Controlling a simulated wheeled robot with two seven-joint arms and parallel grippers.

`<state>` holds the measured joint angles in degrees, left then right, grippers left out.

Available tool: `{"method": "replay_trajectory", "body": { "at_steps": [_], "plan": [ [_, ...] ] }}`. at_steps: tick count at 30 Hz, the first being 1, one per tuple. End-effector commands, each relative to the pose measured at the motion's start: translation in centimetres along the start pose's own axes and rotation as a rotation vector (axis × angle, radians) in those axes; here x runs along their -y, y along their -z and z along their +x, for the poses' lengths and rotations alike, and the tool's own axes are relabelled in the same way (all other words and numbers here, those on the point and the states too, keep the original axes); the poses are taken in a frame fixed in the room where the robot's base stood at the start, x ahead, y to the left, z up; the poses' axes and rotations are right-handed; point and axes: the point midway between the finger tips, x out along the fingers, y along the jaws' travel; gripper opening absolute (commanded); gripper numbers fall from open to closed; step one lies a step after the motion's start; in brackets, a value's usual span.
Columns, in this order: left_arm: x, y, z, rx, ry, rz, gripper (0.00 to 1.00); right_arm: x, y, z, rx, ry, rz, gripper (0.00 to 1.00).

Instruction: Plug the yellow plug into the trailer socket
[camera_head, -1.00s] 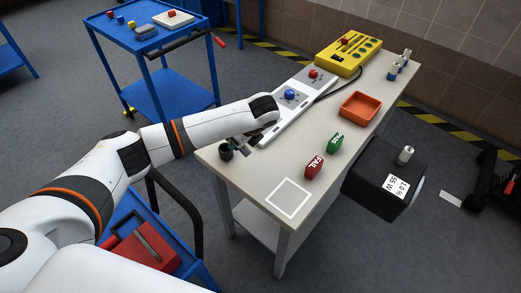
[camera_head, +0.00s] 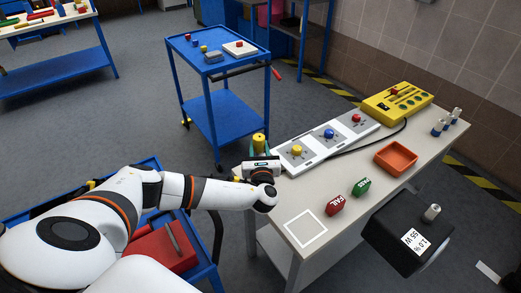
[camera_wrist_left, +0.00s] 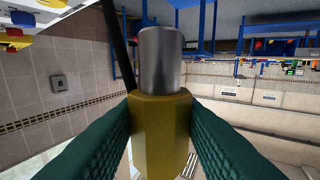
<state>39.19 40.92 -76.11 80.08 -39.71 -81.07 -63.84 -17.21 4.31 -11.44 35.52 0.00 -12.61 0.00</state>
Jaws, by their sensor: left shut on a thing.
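My left gripper (camera_head: 259,151) is raised at the left end of the table, with its green fingers pointing up. It is shut on the yellow plug (camera_head: 259,139). In the left wrist view the yellow plug (camera_wrist_left: 160,118) is a six-sided body with a smooth metal cylinder at its far end, clamped between both green fingers. A light panel (camera_head: 313,144) on the table bears a yellow round piece (camera_head: 297,150), a blue one (camera_head: 329,133) and a red one (camera_head: 356,118). I cannot tell which part is the trailer socket. My right gripper is not in view.
The table (camera_head: 345,170) also holds a yellow box (camera_head: 397,101), an orange tray (camera_head: 396,158), a red FAIL block (camera_head: 334,206) and a green PASS block (camera_head: 361,187). A black labelled box (camera_head: 392,240) is beside its right edge. The white-outlined square (camera_head: 306,229) is empty.

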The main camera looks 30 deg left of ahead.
Motion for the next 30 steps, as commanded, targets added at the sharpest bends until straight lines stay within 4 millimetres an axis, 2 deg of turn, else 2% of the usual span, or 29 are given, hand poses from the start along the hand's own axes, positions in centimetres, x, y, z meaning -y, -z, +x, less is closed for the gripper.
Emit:
{"method": "replay_trajectory", "body": {
  "at_steps": [12, 30],
  "plan": [
    [0.0, 0.1, -0.1, 0.003, 0.002, 0.001, 0.1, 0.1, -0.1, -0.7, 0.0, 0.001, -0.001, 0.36],
    [-0.1, -5.4, -0.1, 0.001, 0.002, 0.001, 0.1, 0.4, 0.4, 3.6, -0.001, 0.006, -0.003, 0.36]
  ]
}}
